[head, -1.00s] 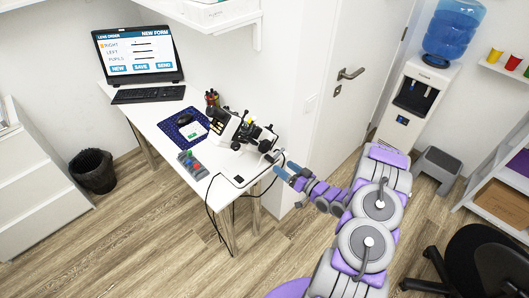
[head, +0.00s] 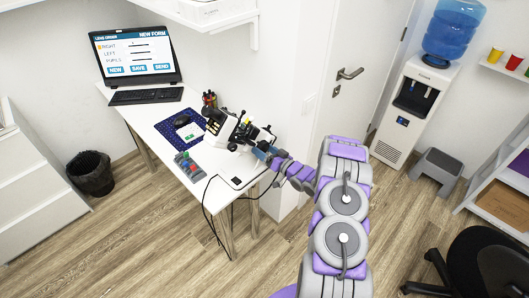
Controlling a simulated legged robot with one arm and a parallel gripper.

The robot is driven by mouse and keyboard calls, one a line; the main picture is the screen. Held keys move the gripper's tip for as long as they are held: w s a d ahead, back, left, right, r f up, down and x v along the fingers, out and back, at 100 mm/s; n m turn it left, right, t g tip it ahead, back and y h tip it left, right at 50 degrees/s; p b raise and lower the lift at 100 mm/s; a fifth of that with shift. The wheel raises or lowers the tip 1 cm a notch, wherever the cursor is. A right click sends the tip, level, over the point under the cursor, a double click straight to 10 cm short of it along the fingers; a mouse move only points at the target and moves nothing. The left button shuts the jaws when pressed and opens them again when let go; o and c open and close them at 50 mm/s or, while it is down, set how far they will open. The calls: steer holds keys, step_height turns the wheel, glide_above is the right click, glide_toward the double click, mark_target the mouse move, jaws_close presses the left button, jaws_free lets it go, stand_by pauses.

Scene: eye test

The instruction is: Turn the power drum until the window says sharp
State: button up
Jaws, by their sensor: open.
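The black and white lens-measuring instrument (head: 222,126) stands near the right edge of the white desk, tilted. Its power drum and window are too small to tell apart, and no word on a window can be read. My gripper (head: 264,151) has blue fingers and is open. It is at the instrument's lower right end, close to it or touching; I cannot tell which. The fingers partly overlap that end, and the gap between them is hard to see.
Cables hang at the desk's front edge. A water cooler (head: 408,105) stands right of the door.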

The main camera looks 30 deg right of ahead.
steer(key=shift+d+f, duration=0.15)
steer(key=shift+d, duration=0.75)
steer(key=shift+c, duration=0.6)
steer(key=shift+a, duration=1.1)
steer(key=c, duration=0.4)
steer(key=shift+c, duration=1)
steer(key=shift+d, duration=0.55)
steer(key=c, duration=0.3)
steer(key=shift+a, duration=0.1)
steer(key=shift+c, duration=0.2)
